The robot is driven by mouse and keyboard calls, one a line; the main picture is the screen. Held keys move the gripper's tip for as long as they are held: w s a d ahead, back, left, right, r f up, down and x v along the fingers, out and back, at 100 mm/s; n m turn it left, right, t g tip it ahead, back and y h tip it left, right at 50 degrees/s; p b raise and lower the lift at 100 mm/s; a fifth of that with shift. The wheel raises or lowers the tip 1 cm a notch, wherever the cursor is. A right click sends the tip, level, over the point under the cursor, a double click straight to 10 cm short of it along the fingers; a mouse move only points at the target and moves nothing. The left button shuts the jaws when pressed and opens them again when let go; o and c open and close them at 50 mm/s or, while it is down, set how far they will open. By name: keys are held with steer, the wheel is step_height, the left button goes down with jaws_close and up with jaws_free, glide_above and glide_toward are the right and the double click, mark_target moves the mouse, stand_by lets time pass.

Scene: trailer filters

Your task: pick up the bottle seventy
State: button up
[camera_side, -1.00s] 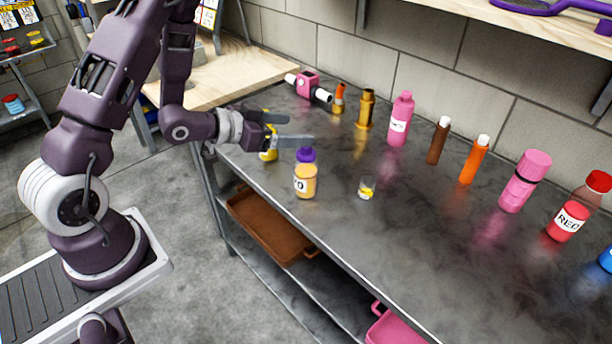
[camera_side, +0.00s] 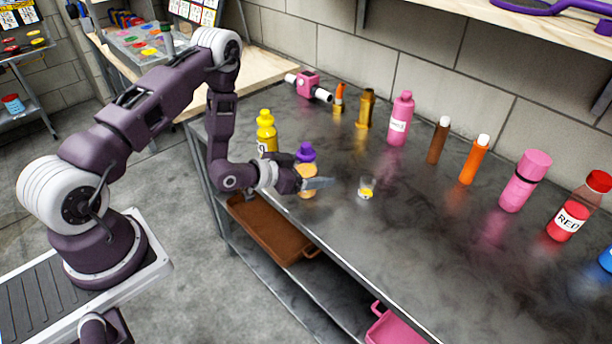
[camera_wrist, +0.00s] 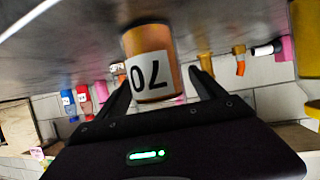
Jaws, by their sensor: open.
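The bottle seventy is orange-yellow with a purple cap and a white label; it stands upright on the metal table, partly hidden behind my gripper in the side view (camera_side: 307,172). In the wrist view the bottle (camera_wrist: 150,50) appears upside down, its label reading 70, lined up between my two fingers. My gripper (camera_side: 322,184) is open, with its fingers level and low over the table's front edge. In the wrist view the gripper (camera_wrist: 160,74) has a finger on each side of the bottle; I cannot tell whether they reach around it.
A yellow bottle (camera_side: 266,132) stands close behind and left of the bottle seventy. A small glass (camera_side: 366,187) with yellow content stands to the right. Several bottles, including a pink one (camera_side: 400,118), line the back. The table (camera_side: 420,230) is clear at front right.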

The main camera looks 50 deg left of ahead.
steer(key=shift+w+d+f, duration=0.1)
steer(key=shift+w+f, duration=0.05)
steer(key=shift+w, duration=0.15)
jaws_close()
step_height(320, 180, up, 20)
stand_by(0.9)
